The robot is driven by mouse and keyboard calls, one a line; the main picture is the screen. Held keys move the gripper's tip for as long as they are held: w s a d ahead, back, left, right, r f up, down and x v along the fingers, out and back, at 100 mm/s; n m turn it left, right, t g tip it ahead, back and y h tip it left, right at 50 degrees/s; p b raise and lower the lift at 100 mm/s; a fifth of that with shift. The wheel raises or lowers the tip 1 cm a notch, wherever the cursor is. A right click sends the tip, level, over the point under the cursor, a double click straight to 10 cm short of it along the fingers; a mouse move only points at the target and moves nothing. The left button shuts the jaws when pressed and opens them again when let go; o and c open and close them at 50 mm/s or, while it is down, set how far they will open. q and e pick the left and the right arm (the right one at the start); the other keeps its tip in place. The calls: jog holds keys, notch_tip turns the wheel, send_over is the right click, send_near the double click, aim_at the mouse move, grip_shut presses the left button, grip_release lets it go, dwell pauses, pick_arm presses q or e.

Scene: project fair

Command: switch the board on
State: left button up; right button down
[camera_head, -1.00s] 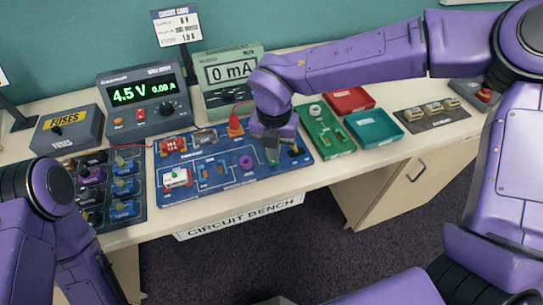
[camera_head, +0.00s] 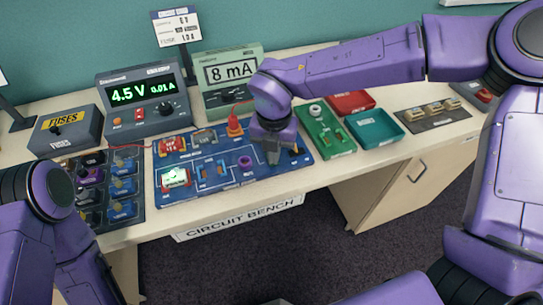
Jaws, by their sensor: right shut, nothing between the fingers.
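The blue circuit board (camera_head: 215,195) lies on the bench with several parts plugged into it. A white block at its front left holds a brightly lit green lamp (camera_head: 175,178). My right gripper (camera_head: 272,158) is shut and empty, pointing down at the right part of the board; it hides what lies beneath it, so I cannot tell if it touches a switch. The power supply (camera_head: 141,95) reads 4.5 V and 0.01 A. The green meter (camera_head: 228,75) reads 8 mA. Of my left arm only purple links show at the lower left; its gripper is out of view.
A fuse box (camera_head: 66,131) and a dark tray of parts (camera_head: 97,215) are at the left. A green board (camera_head: 326,133), a red tray (camera_head: 350,101) and a teal tray (camera_head: 374,129) stand right of the circuit board. A dark strip (camera_head: 435,114) lies farther right.

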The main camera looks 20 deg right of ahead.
jog(key=shift+r+p, duration=0.6)
jog(key=shift+r, duration=0.05)
notch_tip(320, 180, up, 6)
jog(key=p, duration=0.4)
jog(key=shift+f+p, duration=0.15)
jog(key=shift+p, duration=0.2)
jog(key=shift+f, duration=0.1)
